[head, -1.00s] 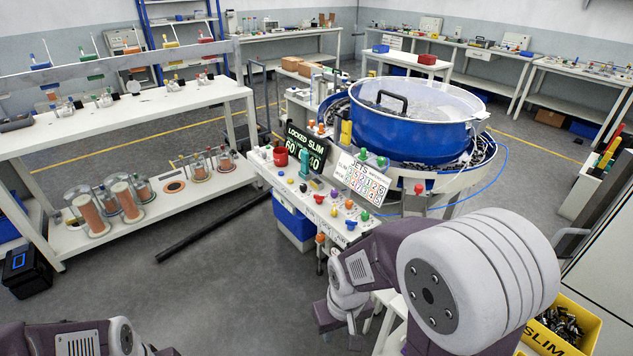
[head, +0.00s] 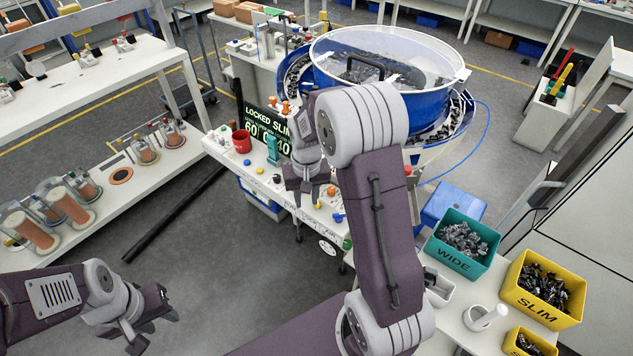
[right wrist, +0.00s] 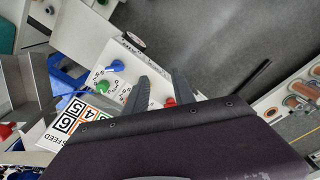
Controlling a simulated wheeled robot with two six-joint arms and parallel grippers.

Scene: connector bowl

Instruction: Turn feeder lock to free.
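The white control panel (head: 268,190) stands in front of the blue feeder bowl (head: 440,88). Its display (head: 268,128) reads "LOCKED SLIM" with numbers below. I cannot tell which control is the feeder lock; my right arm hides part of the panel. My right gripper (head: 308,203) points down over the panel's front. In the right wrist view its two fingers (right wrist: 160,88) are apart with nothing held. My left gripper (head: 148,328) is open and empty, away from the panel.
A red mug-like item (head: 241,141) and a teal item (head: 273,150) stand on the panel's left part. A teal WIDE bin (head: 452,256) and yellow SLIM bin (head: 541,303) stand at right.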

